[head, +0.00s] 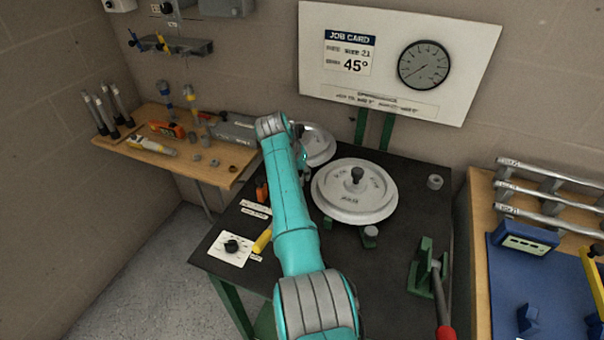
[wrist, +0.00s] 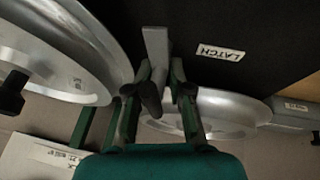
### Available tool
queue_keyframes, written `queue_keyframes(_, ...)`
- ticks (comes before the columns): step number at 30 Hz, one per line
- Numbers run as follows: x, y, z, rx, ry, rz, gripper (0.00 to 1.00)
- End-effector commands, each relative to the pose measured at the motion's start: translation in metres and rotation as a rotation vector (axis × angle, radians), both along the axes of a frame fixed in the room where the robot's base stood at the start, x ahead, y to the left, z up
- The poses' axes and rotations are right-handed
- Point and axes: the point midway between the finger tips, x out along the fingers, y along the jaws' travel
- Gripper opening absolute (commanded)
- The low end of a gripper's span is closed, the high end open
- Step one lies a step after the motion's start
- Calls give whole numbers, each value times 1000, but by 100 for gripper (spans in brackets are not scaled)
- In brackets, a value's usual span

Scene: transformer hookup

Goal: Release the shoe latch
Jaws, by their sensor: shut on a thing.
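The shoe latch shows in the wrist view as a grey bar (wrist: 156,45) with a dark rounded end. A white LATCH label (wrist: 220,52) lies on the black bench top beside it. My gripper (wrist: 158,93) has its two dark fingers either side of the latch's dark end and is shut on it. In the head view my arm hides the latch, and my gripper cannot be made out behind the wrist, near the smaller pale disc (head: 318,146).
A large round bending disc (head: 354,191) with a dark centre knob sits mid-bench. A dial plate (head: 231,247), yellow handle (head: 262,241) and green bracket with red-handled lever (head: 445,333) are nearer. A job card board (head: 398,62) reads 45°. The bench's right back is mostly clear.

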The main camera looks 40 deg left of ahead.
Motion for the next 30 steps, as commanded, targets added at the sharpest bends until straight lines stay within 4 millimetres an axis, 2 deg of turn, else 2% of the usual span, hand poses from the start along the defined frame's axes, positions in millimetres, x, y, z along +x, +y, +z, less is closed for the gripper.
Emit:
queue_keyframes(9,0,1,1,0,0,-73,0)
queue_keyframes(22,0,1,1,2,-1,-78,0)
queue_keyframes(23,0,1,1,2,-1,-78,26)
queue_keyframes(24,0,1,1,2,-1,-78,36)
queue_keyframes(25,0,1,1,2,-1,-78,40)
queue_keyframes(30,0,0,1,1,0,-78,40)
